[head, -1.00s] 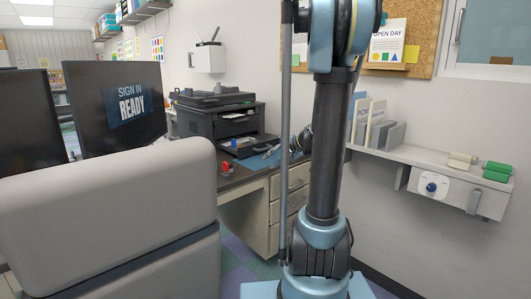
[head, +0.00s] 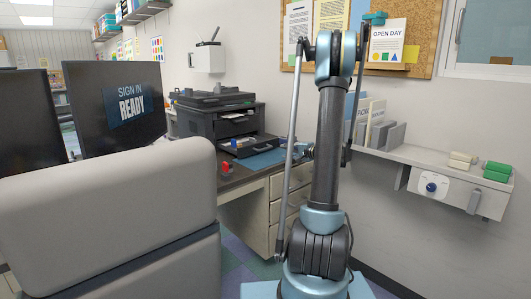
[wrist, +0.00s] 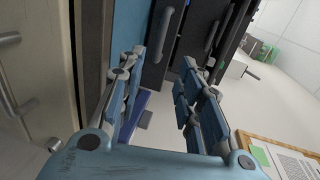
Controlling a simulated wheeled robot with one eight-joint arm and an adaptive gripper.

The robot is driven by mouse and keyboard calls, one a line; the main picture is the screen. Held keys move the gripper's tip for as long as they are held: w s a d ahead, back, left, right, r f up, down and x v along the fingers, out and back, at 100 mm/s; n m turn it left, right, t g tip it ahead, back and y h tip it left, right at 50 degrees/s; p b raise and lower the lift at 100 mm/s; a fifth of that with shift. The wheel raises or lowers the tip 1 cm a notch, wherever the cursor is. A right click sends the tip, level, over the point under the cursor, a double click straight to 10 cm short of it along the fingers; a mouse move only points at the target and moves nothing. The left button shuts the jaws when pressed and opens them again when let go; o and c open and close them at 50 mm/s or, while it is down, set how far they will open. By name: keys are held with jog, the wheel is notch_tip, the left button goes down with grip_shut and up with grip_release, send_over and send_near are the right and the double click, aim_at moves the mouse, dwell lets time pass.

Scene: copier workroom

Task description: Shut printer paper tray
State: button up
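The black printer (head: 222,118) stands on the desk against the wall. Its paper tray (head: 248,150) sticks out from the front, low over the desk, so it is open. A small blue and white item shows at the tray. My gripper (head: 303,151) is to the right of the tray, apart from it and partly hidden by my arm. In the wrist view my gripper (wrist: 160,95) has its two fingers spread with nothing held between them. The dark printer front (wrist: 195,40) shows beyond the fingers, turned on its side.
A blue mat (head: 262,160) lies on the desk before the tray. A red item (head: 227,168) sits near the desk's front edge. Drawers (head: 290,195) are below. A grey chair back (head: 110,215) fills the lower left. A wall shelf (head: 430,166) is at right.

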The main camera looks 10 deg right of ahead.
jog(key=x, duration=1.7)
grip_shut()
